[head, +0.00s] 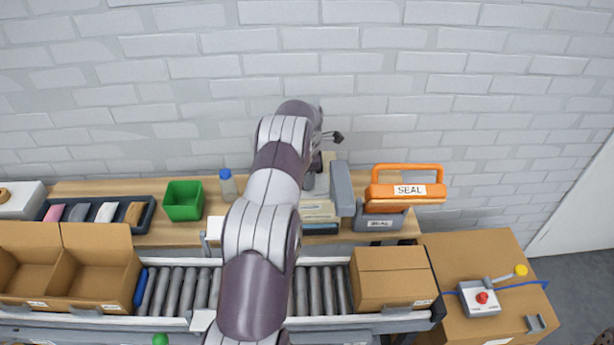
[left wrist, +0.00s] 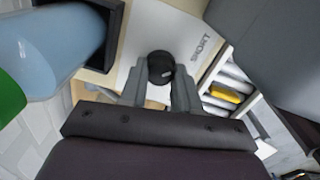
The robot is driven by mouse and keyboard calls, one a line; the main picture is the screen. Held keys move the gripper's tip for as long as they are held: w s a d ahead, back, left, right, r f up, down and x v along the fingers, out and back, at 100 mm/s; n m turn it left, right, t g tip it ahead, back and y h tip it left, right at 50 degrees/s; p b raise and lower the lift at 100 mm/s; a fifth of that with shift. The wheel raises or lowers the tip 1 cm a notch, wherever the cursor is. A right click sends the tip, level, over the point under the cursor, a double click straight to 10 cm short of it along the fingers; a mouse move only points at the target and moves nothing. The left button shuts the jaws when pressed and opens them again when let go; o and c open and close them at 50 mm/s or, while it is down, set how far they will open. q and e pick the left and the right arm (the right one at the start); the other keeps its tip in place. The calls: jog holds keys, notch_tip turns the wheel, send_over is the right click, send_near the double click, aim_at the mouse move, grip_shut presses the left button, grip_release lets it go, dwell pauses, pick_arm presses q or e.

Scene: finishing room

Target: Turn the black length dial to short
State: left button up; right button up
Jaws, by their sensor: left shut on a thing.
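The black length dial (left wrist: 160,66) is a small round knob on a pale panel (left wrist: 140,45) in the left wrist view. My left gripper (left wrist: 160,82) is shut on it, one grey finger on each side. The word SHORT is printed on the panel, to the right of the dial. A small light mark shows on the dial's edge, but I cannot tell the setting from it. In the head view the dial cannot be made out; my left arm reaches up across the middle to the bench there. My right gripper is not in view.
An orange-handled sealer (head: 405,190) stands right of the grey machine part (head: 342,188). A green bin (head: 183,201) and blue-capped bottle (head: 228,186) stand to the left. A roller conveyor (head: 180,290) with cardboard boxes (head: 392,278) runs in front.

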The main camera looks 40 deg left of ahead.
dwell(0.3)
pick_arm(q)
jog(key=o, duration=1.1)
jog(key=shift+c, duration=0.2)
notch_tip(320, 180, up, 13)
jog(key=p, duration=1)
jog(key=shift+s+d+f, duration=0.15)
